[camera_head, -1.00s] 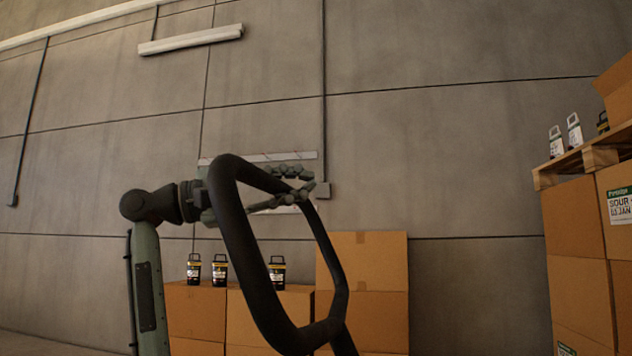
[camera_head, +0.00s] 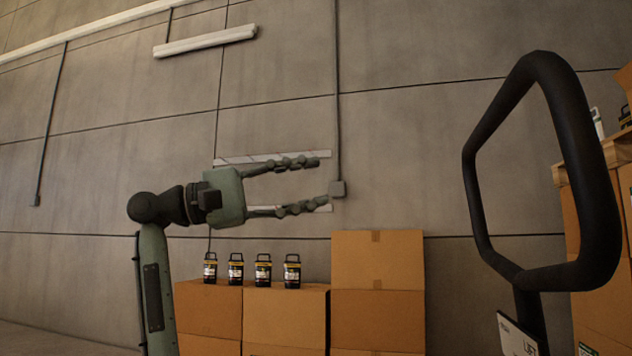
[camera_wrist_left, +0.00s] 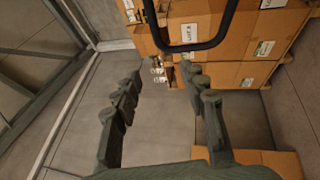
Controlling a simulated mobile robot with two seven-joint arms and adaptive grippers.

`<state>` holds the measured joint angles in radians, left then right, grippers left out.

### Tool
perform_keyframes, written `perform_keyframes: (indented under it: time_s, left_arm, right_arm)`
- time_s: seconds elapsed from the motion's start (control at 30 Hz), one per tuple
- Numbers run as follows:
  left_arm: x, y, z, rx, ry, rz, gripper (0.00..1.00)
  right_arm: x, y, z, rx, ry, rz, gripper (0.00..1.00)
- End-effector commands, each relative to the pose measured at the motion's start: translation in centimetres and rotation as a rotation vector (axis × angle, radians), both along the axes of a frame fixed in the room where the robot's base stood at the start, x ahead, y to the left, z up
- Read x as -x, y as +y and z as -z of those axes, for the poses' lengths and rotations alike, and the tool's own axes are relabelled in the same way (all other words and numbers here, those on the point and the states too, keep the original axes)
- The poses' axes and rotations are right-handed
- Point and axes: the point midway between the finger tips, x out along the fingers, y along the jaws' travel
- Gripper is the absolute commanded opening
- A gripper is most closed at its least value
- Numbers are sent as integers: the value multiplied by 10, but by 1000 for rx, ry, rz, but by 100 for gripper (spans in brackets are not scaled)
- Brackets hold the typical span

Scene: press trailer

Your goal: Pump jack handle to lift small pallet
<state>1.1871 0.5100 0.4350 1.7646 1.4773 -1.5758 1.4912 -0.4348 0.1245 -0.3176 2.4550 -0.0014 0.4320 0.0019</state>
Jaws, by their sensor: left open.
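The black loop of the jack handle (camera_head: 597,187) stands at the right of the head view, close to the camera, with a white label on the post below it. The pallet jack's lower part is out of view. My left gripper (camera_head: 326,181) is open and empty to the left of the handle, fingers pointing right, with a clear gap between them. In the left wrist view the open fingers (camera_wrist_left: 160,85) show in front, and the handle loop (camera_wrist_left: 195,46) lies beyond them at the top. My right gripper is not in view.
Cardboard boxes (camera_head: 377,262) with several small black lanterns (camera_head: 263,270) stand against the concrete wall, below my left gripper. A wooden pallet (camera_head: 618,150) on stacked boxes is at the far right, partly behind the handle. The air between gripper and handle is free.

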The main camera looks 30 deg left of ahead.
Motion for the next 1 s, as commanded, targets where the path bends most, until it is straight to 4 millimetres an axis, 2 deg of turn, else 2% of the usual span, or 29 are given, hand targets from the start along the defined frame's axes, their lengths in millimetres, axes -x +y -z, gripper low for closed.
perform_keyframes:
  time_s: [0.3,0.5,1.0]
  left_arm:
    - [43,51,14,0,1,-5,43]
    - [61,71,20,1,1,-3,43]
    - [65,75,21,1,0,-1,43]
  right_arm:
    - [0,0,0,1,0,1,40]
    - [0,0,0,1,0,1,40]
    - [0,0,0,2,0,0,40]
